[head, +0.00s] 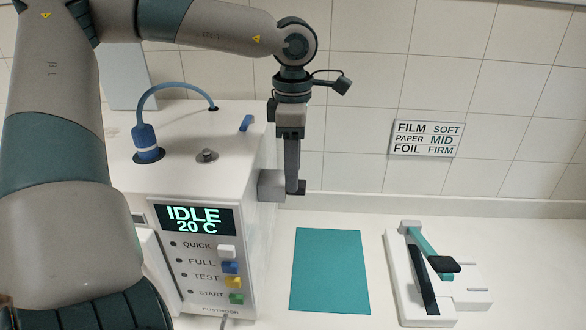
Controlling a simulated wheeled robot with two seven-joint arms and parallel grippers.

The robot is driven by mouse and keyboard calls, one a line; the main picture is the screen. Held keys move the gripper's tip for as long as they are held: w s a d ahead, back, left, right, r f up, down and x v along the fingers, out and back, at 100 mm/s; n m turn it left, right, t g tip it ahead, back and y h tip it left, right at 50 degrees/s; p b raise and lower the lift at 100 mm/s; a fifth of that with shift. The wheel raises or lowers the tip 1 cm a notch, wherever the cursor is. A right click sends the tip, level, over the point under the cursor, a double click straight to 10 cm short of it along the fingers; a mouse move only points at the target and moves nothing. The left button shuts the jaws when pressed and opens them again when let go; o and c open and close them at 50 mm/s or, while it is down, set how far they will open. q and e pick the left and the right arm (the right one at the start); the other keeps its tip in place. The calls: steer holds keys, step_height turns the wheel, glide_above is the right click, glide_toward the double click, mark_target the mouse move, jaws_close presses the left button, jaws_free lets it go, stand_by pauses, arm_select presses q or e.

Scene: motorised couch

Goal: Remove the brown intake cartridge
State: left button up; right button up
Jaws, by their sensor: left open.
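The white machine (178,185) stands at the left centre, its display (193,219) reading IDLE 20 C. No brown cartridge can be made out in the head view; my left arm covers part of the machine's left side. A grey block (270,186) sticks out from the machine's right side. My left gripper (296,188) points down beside that block, open, with one finger largely hiding the other. I cannot tell whether it touches the block. My right gripper is out of view.
A blue hose (170,86) arches over the machine top, near a small metal knob (206,155) and a blue tab (246,123). A teal mat (330,271) lies bare to the right. A white lever device (425,300) stands further right. A sign (427,138) hangs on the tiled wall.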

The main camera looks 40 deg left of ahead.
mark_target(304, 183)
arm_select(q)
steer(key=shift+f, duration=1.05)
steer(key=c, duration=1)
steer(key=o, duration=0.4)
steer(key=shift+c, duration=0.2)
steer(key=c, duration=0.5)
steer(key=shift+w+d+b, duration=0.5)
steer(key=shift+w+d, duration=0.2)
steer(key=shift+d, duration=0.15)
steer(key=shift+w+d+b, duration=0.8)
steer(key=shift+w+d, duration=0.1)
steer(key=shift+d, duration=0.15)
steer(key=shift+w+d+b, duration=0.45)
steer(key=shift+w+d, duration=0.2)
steer(key=shift+d, duration=0.15)
